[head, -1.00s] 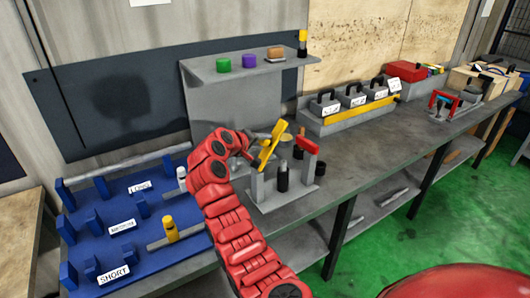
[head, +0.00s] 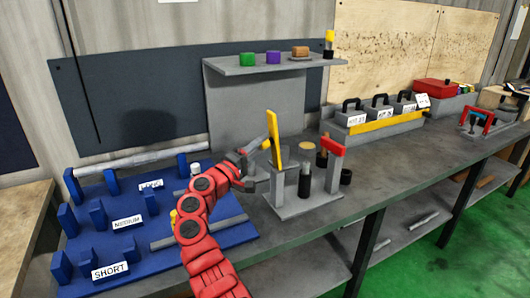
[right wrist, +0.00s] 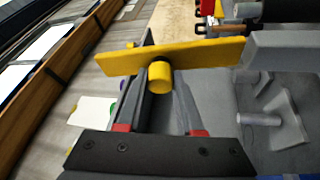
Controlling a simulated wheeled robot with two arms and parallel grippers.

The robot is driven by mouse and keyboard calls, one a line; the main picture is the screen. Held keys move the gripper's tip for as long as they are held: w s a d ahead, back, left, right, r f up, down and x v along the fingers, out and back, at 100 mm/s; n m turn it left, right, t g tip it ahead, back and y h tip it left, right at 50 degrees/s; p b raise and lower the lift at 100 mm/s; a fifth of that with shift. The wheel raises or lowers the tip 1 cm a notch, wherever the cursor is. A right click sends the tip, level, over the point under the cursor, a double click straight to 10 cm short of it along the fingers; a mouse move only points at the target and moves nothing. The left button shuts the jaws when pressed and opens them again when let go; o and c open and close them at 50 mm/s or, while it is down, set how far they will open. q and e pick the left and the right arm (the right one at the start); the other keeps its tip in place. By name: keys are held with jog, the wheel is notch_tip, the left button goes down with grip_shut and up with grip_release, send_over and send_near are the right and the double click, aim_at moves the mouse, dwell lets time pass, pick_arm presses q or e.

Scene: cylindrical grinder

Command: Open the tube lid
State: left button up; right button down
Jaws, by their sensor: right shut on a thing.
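A flat yellow bar (head: 276,138) stands nearly upright at the left post of a grey stand (head: 307,207) on the bench. I take this bar to be the lid, though I cannot tell for sure. My right gripper (head: 256,163) is at the bar's left side. In the right wrist view the bar (right wrist: 180,55) crosses in front of the fingers, and its round yellow knob (right wrist: 160,77) sits between them. My right gripper (right wrist: 163,92) is shut on this knob. A dark cylinder (head: 304,184) stands upright on the stand. My left gripper is not in view.
A red-topped post (head: 333,147) stands right of the bar. A blue rack (head: 75,270) with labelled slots is at the left. A grey shelf (head: 270,67) holds small coloured parts behind.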

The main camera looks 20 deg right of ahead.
jog(key=shift+a+f, duration=0.1)
jog(key=shift+a, duration=0.05)
dwell(0.3)
jog(key=c, duration=0.5)
grip_release()
jog(key=shift+c, duration=0.2)
jog(key=b+v, duration=0.1)
jog(key=v, duration=1.6)
jog(key=shift+f, duration=0.35)
jog(key=shift+s+a, duration=0.1)
